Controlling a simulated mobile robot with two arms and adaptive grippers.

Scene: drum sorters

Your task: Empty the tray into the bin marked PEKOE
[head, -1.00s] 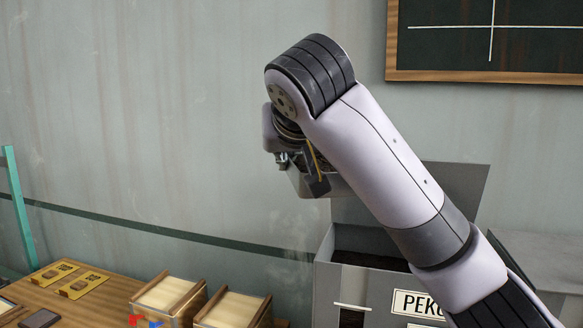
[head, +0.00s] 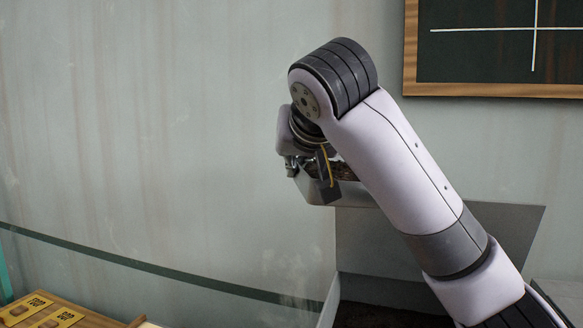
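My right gripper (head: 312,168) is at the near left end of a light grey metal tray (head: 355,196) and appears shut on it. Dark brown loose material (head: 345,172) shows inside the tray, which looks roughly level. My forearm hides the tray's right part. The tray is held above a grey bin (head: 329,303) whose lid (head: 375,245) stands open behind. Dark material (head: 375,317) shows inside the bin. The bin's front and label are out of frame now; an earlier frame shows its plate starting "PEK". My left gripper is not in view.
A chalkboard (head: 480,45) hangs on the wall at upper right. Another grey edge (head: 562,292) shows right of the bin. The space left of my gripper is clear.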

